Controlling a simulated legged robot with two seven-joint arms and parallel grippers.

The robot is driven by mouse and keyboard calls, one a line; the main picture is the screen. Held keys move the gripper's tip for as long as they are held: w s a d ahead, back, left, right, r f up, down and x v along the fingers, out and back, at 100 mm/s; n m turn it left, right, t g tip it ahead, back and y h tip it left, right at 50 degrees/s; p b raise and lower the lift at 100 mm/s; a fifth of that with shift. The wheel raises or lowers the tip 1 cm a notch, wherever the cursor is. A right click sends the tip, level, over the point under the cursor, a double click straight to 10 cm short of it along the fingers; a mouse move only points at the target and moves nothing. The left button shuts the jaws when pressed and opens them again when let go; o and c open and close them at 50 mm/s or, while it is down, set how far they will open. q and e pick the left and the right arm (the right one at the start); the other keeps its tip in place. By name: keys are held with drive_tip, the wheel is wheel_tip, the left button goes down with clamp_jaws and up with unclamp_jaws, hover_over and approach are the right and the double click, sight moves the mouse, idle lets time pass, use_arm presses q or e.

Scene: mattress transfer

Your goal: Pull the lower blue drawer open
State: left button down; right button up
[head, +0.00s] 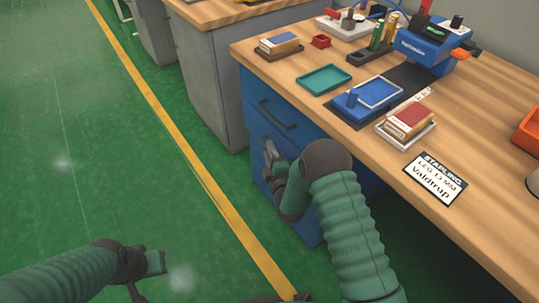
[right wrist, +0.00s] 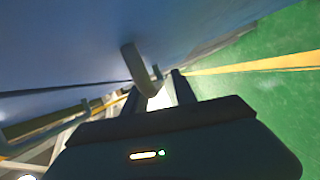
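The blue drawer cabinet (head: 262,103) stands under the left end of the wooden workbench. Its upper drawer has a dark bar handle (head: 275,116). The lower blue drawer (head: 257,158) is partly hidden by my right arm. My right gripper (head: 270,152) is at the lower drawer's front. In the right wrist view its fingers (right wrist: 158,95) are apart, with a bar handle (right wrist: 139,69) reaching in between their tips; contact cannot be told. Both drawers look shut. My left gripper (head: 147,277) is open and empty, low over the floor at the left.
The workbench top (head: 330,115) carries a teal tray (head: 324,78), a blue tray (head: 366,98), books (head: 408,121) and a label card (head: 435,178). A grey cabinet (head: 215,85) stands behind. The green floor left of the drawers is clear, with a yellow line (head: 190,160).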

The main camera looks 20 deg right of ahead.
drive_tip(key=shift+w, duration=0.2)
clamp_jaws()
drive_tip(key=shift+s+f, duration=0.1)
idle(1.2)
